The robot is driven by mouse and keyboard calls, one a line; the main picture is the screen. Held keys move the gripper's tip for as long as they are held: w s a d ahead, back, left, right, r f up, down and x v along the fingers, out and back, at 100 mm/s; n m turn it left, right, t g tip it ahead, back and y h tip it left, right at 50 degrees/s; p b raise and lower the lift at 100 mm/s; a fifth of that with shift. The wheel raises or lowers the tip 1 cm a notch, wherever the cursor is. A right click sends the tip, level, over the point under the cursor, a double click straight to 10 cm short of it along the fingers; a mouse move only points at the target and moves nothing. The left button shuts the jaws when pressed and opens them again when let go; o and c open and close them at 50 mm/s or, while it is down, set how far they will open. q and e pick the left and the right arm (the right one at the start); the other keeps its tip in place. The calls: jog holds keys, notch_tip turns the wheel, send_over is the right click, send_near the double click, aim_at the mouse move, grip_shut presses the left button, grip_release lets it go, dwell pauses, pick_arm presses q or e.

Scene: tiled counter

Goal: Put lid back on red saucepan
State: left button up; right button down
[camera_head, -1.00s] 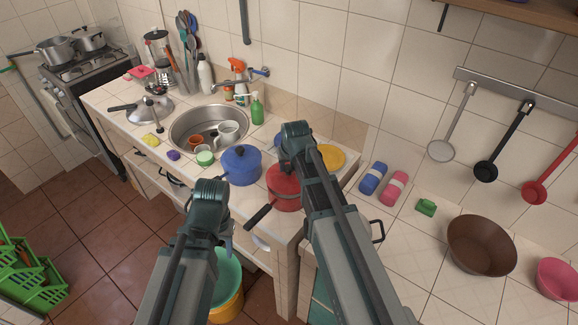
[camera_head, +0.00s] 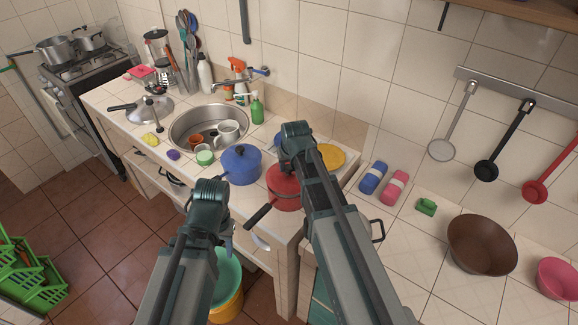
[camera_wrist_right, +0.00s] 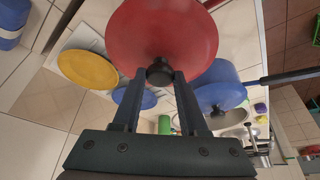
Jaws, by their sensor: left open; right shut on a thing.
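The red saucepan (camera_head: 286,201) stands near the counter's front edge, partly behind my right arm, its black handle pointing to the front left. The red lid (camera_wrist_right: 165,30) fills the top of the right wrist view. My right gripper (camera_wrist_right: 158,76) is shut on the lid's black knob; in the head view my arm hides its fingertips. The lid is at the saucepan, but I cannot tell whether it rests flush on the rim. My left gripper (camera_head: 207,205) is open and empty in front of the counter edge, left of the saucepan; its fingertips are mostly hidden.
A blue pot (camera_head: 241,168) stands close left of the saucepan. A yellow disc (camera_head: 331,157) lies behind it to the right. The sink (camera_head: 186,137) holds cups. Blue and pink rolls (camera_head: 373,178) and a brown bowl (camera_head: 482,245) are on the right counter.

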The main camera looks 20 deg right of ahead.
jog(key=shift+c, duration=1.8)
grip_release()
jog(key=shift+o, duration=0.3)
jog(key=o, duration=0.3)
jog(key=shift+r+p, duration=3.55)
